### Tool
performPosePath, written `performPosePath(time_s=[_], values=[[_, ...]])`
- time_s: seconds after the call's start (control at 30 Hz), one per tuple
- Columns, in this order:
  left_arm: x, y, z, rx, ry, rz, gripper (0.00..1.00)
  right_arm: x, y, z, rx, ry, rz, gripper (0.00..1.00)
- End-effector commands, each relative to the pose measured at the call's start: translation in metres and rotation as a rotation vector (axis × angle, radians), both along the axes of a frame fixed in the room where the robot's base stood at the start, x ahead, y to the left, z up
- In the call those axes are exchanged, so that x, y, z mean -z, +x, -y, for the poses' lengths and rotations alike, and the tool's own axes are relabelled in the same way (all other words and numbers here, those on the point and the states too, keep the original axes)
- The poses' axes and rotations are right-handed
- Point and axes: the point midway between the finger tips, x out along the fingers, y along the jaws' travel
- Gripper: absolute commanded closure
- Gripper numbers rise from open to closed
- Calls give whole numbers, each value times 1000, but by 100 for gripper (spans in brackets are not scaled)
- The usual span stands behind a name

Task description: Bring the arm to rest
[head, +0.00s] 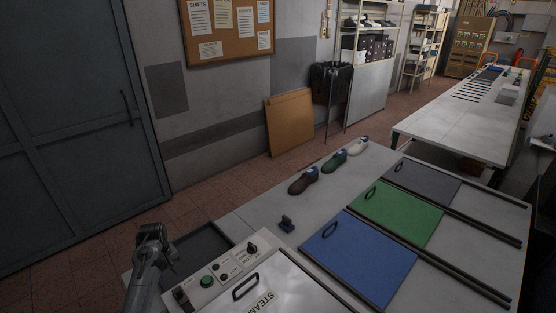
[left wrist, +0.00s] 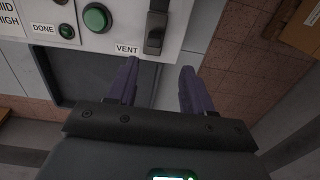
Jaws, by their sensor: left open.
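My left gripper (head: 160,248) is at the lower left in the head view, left of the control panel (head: 222,270) and over or beside a dark recessed tray (head: 203,246). In the left wrist view its two purple fingers (left wrist: 160,78) are apart with nothing between them. They point toward the panel's edge, just below the black VENT switch (left wrist: 156,30); I cannot tell the exact gap. A green button (left wrist: 97,18) and a smaller DONE light (left wrist: 66,31) are on the panel. My right gripper is in neither view.
The STEAM lid (head: 275,286) has a black handle. Blue (head: 360,262), green (head: 398,212) and grey (head: 424,180) panels lie to the right. Brown (head: 303,181), green (head: 335,161) and white (head: 358,146) shoe-shaped pieces and a small dark block (head: 287,224) stand on the bench.

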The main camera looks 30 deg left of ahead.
Motion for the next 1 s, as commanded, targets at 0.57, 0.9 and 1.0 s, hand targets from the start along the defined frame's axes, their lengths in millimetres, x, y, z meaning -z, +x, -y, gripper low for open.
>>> performPosePath(time_s=[0.57,0.9,1.0], values=[[41,-203,164,557,103,-292,49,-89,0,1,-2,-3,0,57],[-81,-221,338,1154,85,72,49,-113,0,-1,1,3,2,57],[-114,-206,359,1245,118,186,49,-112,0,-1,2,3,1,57]])
